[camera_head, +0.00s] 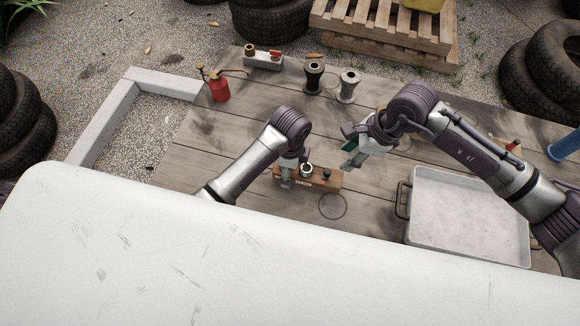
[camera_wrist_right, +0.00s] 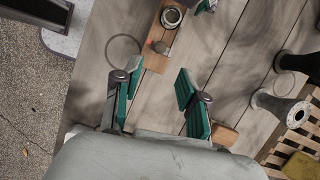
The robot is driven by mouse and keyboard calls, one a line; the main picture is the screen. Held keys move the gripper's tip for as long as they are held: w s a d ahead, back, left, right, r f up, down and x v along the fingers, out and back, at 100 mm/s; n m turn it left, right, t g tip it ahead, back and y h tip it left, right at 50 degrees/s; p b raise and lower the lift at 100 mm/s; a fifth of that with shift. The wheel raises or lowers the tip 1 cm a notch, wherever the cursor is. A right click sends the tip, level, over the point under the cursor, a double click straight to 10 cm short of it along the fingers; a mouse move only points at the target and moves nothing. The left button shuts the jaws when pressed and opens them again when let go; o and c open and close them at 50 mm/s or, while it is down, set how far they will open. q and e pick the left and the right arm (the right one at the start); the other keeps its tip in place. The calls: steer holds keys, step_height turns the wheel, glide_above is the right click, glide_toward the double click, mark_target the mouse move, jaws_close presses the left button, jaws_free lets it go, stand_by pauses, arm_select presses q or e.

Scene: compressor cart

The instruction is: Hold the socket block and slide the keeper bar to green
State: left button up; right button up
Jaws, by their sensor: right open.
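The wooden socket block (camera_head: 327,184) lies on the plank table, with a metal socket ring (camera_head: 306,170) on its top. It also shows in the right wrist view (camera_wrist_right: 156,62), where a small metal piece with a red spot (camera_wrist_right: 160,47), perhaps the keeper bar, sits below the ring. My left gripper (camera_head: 286,182) is at the block's left end; its grip is not clear. A green finger pad beside the block in the wrist view (camera_wrist_right: 205,6) appears to be its. My right gripper (camera_head: 352,154) is open and empty, above and right of the block; its fingers (camera_wrist_right: 158,92) are well apart.
A grey tray (camera_head: 468,173) stands at the right under my right arm. Dark and grey flanged pieces (camera_head: 313,78), a red oil can (camera_head: 219,90) and a grey block with fittings (camera_head: 263,62) stand farther back. A white surface (camera_head: 200,255) covers the foreground.

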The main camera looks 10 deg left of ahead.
arm_select(q)
steer(key=shift+f, duration=0.3)
